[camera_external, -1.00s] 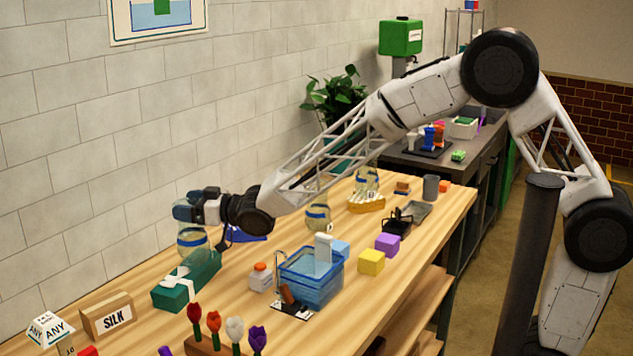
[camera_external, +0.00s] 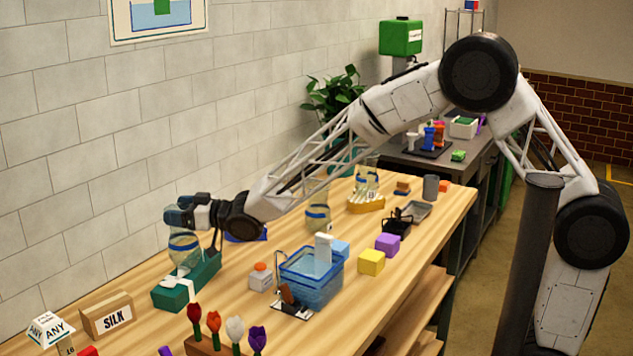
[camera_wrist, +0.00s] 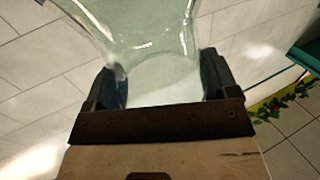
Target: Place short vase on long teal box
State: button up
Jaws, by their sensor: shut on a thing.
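A clear glass vase with a blue band (camera_external: 184,245) is held by my gripper (camera_external: 180,217) at the left of the table. The vase is upright in the external view, its lower part directly over or on the long teal box (camera_external: 172,296). I cannot tell whether its base touches the lid. The teal box has a white ribbon and lies near the wall. In the wrist view, the fingers (camera_wrist: 165,85) are shut on the glass vase (camera_wrist: 150,30), one on each side.
Two other banded glass vases stand further back, one at mid-table (camera_external: 318,215) and one on a yellow stand (camera_external: 366,204). A blue water basin (camera_external: 312,277) and a small white bottle (camera_external: 261,279) stand right of the box. A SILK box (camera_external: 107,317) and tulips (camera_external: 233,330) are in front.

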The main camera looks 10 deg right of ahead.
jog(key=shift+f, duration=0.95)
jog(key=o, duration=1.6)
jog(key=shift+o, duration=0.2)
jog(key=shift+d, duration=0.1)
jog(key=v, duration=1.1)
jog(key=shift+s+d, duration=0.2)
jog(key=shift+d, duration=0.15)
